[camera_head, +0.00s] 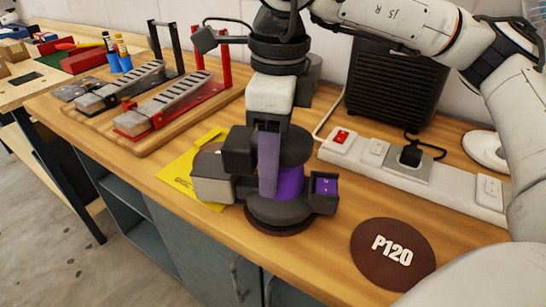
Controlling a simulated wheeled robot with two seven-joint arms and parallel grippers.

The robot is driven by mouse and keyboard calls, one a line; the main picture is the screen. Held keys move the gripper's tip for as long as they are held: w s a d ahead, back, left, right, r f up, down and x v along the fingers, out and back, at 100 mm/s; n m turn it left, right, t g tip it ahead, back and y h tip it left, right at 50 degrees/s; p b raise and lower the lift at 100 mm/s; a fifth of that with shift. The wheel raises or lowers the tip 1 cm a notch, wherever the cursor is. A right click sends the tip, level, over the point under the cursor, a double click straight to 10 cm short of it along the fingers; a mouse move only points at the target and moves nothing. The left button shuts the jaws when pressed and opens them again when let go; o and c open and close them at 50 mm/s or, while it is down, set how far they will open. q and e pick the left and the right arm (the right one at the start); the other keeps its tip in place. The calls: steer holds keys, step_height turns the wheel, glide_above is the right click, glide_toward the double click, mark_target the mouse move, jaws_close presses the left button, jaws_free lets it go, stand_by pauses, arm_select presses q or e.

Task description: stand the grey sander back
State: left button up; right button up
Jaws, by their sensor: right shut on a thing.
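The grey sander (278,211) is upright at the bench's front edge, in the middle of the head view. It has a round grey body with purple on its middle part and a brown rim at its base. My right gripper (282,172) comes down from above and is shut on the sander, hiding part of its upper body. I cannot tell whether the sander's base touches the bench or is just above it. A brown P120 disc (393,255) lies flat to the right. My left gripper is out of view.
A yellow sheet (185,177) lies left of the sander. Behind are a white power strip (450,188) with a black plug, and a black ribbed box (392,85). Metal tools with red and black frames stand on a wooden board (150,140) at the left.

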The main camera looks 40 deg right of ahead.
steer(key=shift+s+a+f+b, duration=0.1)
steer(key=shift+s+f+b, duration=0.05)
steer(key=shift+f+b, duration=0.3)
steer(key=o, duration=0.8)
steer(key=shift+f, duration=0.15)
steer(key=o, duration=0.5)
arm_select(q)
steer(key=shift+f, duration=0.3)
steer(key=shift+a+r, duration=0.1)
arm_select(e)
steer(key=shift+r, duration=0.2)
steer(key=shift+r+p, duration=0.3)
steer(key=shift+p, duration=0.2)
step_height(320, 180, up, 11)
steer(key=shift+r+p, duration=0.1)
steer(key=shift+p, duration=0.85)
steer(key=shift+d+r, duration=0.2)
steer(key=shift+r, duration=0.4)
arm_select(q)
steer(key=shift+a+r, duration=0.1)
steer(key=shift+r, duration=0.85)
arm_select(e)
steer(key=shift+r, duration=0.1)
